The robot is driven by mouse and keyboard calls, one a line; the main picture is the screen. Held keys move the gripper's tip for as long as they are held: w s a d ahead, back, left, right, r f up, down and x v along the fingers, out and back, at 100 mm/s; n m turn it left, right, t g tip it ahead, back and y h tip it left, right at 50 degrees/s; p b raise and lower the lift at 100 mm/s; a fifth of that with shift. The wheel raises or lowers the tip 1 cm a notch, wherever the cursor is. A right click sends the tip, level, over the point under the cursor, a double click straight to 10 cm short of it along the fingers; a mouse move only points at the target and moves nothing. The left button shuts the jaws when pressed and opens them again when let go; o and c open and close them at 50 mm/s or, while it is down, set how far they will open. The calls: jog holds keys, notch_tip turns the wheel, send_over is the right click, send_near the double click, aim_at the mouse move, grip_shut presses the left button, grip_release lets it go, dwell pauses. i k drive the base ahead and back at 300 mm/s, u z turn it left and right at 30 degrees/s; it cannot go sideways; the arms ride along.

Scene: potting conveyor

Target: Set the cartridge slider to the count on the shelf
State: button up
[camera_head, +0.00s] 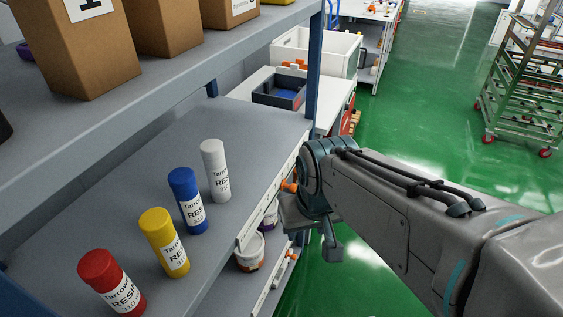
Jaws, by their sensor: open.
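Several cartridges labelled "RESIN" stand upright in a row on the grey middle shelf (100,195): a red one (112,283), a yellow one (164,242), a blue one (188,200) and a white one (215,170). A pale rail (262,213) runs along the shelf's front edge. A small orange piece (289,186), perhaps the slider, shows at the rail's far end, right beside my wrist. My gripper (314,232) hangs open beside the shelf's front edge, pointing down. My wrist and fingers hide part of the rail, and I cannot tell whether they touch it.
A lower rail with another orange piece (293,255) and a white tub (250,252) sit below. Cardboard boxes (85,50) stand on the upper shelf. A blue post (314,70) rises near my wrist. The green floor (425,110) is open right of the shelf; a trolley (525,85) stands farther back.

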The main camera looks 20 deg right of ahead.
aim_at(293, 188)
jog(key=z, duration=0.15)
jog(key=k, duration=0.5)
jog(key=u, duration=1.35)
jog(key=i, duration=0.3)
jog(key=z, duration=0.5)
